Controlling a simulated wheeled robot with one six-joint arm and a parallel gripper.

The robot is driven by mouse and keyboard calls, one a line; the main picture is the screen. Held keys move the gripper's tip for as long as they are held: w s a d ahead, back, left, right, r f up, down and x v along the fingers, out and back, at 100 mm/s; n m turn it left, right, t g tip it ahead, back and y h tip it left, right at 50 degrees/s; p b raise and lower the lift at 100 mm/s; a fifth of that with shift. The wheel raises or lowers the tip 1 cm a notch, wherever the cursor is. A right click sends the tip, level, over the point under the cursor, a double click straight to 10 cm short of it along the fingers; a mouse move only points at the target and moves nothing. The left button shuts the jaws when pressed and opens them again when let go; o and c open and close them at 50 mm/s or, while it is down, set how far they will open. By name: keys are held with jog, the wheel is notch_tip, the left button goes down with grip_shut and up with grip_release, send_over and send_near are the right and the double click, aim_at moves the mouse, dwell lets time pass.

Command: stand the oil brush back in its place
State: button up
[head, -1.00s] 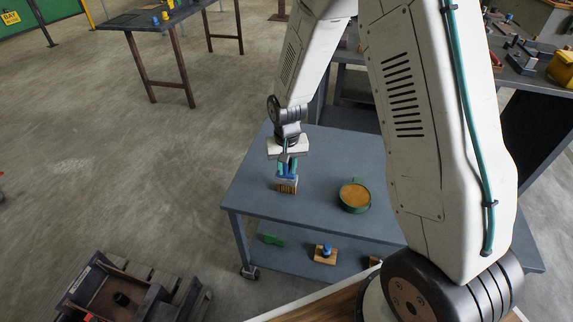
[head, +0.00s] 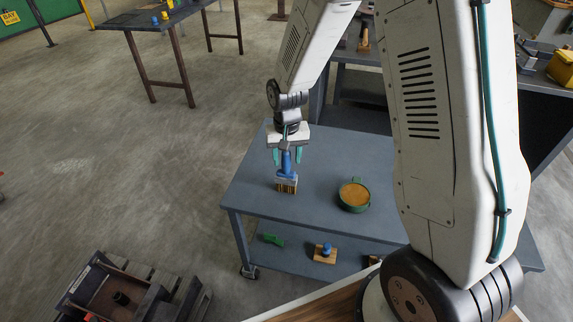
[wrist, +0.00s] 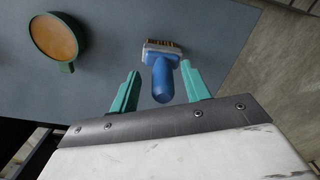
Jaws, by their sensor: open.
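The oil brush (head: 287,177) has a blue handle and pale bristles. It stands upright, bristles down, on the grey trolley top (head: 330,160), left of a round green pot (head: 355,196) with orange-brown contents. My gripper (head: 287,156) is open above the brush, its green fingers on either side of the upper handle. In the wrist view, the brush (wrist: 163,75) shows between and beyond the spread fingers, with a gap on each side. The pot (wrist: 58,38) is at the upper left there.
The trolley's lower shelf holds a green object (head: 273,240) and a blue-knobbed wooden block (head: 325,253). A bench with tools and a yellow item (head: 562,68) stands at the right. The trolley top around the brush is clear.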

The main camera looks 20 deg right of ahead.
jog(key=s+d+r, duration=0.1)
jog(key=s+r, duration=0.3)
jog(key=r, duration=0.3)
jog(key=s+r+n, duration=0.1)
jog(key=s+r, duration=0.3)
jog(key=r, duration=0.3)
jog(key=s+d+r, duration=0.1)
jog(key=s+r, duration=0.2)
jog(key=r, duration=0.4)
jog(key=s+r+n, duration=0.1)
jog(key=s+r, duration=0.1)
jog(key=s, duration=0.7)
jog(key=s+d+r+t, duration=0.1)
jog(key=s+r, duration=0.2)
jog(key=s, duration=0.6)
jog(key=shift+d+r+n, duration=0.15)
jog(key=shift+r+n, duration=0.1)
jog(key=shift+n, duration=0.15)
